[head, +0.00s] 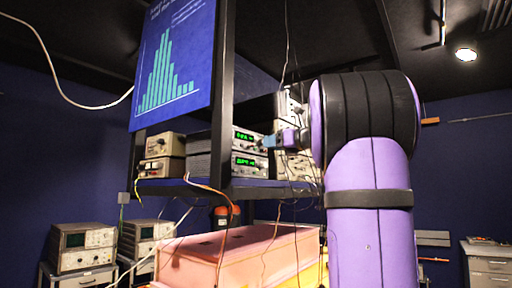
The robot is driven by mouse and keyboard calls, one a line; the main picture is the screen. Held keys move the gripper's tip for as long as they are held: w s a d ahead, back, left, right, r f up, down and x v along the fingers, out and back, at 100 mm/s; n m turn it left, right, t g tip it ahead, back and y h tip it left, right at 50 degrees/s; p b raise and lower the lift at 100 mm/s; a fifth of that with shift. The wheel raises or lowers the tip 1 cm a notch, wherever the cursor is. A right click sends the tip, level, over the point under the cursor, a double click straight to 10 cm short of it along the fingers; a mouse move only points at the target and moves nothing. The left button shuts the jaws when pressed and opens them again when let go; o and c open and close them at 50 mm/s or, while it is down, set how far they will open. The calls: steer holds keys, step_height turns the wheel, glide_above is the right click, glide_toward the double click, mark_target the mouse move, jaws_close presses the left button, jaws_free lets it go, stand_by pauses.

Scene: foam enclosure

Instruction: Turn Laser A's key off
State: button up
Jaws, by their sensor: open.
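Two stacked instrument units with green lit displays stand on the raised shelf, an upper unit (246,136) and a lower unit (247,162). I cannot tell from the picture which of them, if either, is Laser A, and no key can be made out at this size. My gripper (268,142) is small in the head view, at the right end of the upper unit's front. It is open, and its fingertips look close to that front. I cannot tell whether they touch it. My purple arm hides what lies behind it on the right.
More beige instruments (291,165) are stacked right of the lit units, with loose cables hanging in front. A dark post (222,95) and a chart poster (176,62) stand at left. A pink foam box (240,255) lies below the shelf (180,187).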

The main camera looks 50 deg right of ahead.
mark_target(253, 146)
steer(key=w, duration=0.7)
steer(key=shift+a, duration=0.3)
jaws_close()
